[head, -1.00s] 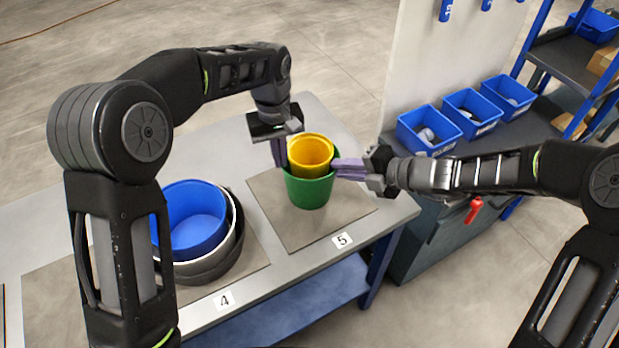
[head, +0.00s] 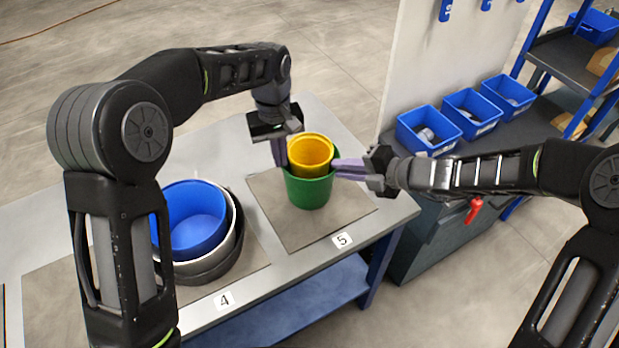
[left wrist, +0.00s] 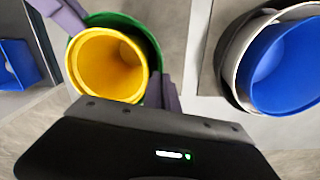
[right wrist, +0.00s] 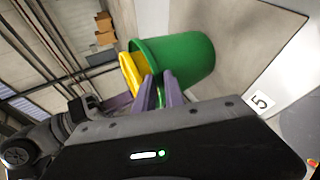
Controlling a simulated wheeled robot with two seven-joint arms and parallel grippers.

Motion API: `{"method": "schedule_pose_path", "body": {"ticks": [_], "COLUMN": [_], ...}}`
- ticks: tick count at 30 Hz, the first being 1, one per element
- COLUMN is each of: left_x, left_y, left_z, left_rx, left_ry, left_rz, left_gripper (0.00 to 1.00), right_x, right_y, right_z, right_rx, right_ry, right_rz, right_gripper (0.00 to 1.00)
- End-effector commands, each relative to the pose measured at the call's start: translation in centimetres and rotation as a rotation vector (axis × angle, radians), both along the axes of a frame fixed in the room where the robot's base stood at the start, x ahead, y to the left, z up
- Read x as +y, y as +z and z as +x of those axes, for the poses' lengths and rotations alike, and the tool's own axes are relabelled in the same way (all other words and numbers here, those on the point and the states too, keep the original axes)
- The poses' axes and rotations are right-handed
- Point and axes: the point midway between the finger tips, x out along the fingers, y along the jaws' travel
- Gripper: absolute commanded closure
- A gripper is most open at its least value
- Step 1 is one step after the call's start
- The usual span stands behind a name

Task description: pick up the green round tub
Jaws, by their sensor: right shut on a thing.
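The green round tub (head: 310,193) stands upright on the grey mat marked 5, with a yellow tub (head: 311,153) nested inside and rising above its rim. The green tub also shows in the left wrist view (left wrist: 120,20) and the right wrist view (right wrist: 185,60). My left gripper (head: 279,153) points down at the tub's left rim; its fingers are close together there, and their grip is unclear. My right gripper (head: 349,168) comes in from the right and is shut on the green tub's rim. The inner fingertips are partly hidden.
Nested tubs, with a blue one (head: 195,222) inside white and dark ones, stand on the mat marked 4. The table's right edge (head: 408,212) is near the green tub. Several blue bins (head: 428,128) stand on a cabinet at the right, beside a pale panel (head: 450,60).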

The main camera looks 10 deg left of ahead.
Motion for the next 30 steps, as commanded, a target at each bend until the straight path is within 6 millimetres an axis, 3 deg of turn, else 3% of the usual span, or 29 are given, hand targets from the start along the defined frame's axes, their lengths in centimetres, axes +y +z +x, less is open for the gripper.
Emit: {"method": "schedule_pose_path", "body": {"ticks": [20, 30], "left_x": [0.0, -0.1], "left_y": [0.2, 3.4], "left_z": [-0.1, -0.1], "left_rx": [0.003, 0.003], "left_ry": [0.000, -0.001], "left_rz": [0.000, -0.001], "left_gripper": [1.00, 1.00], "right_x": [0.0, 0.0], "right_y": [0.2, 3.4], "right_z": [0.0, 0.0], "right_rx": [0.003, 0.001], "right_ry": [-0.003, -0.002], "right_rz": [0.000, 0.001], "right_gripper": [1.00, 1.00]}}
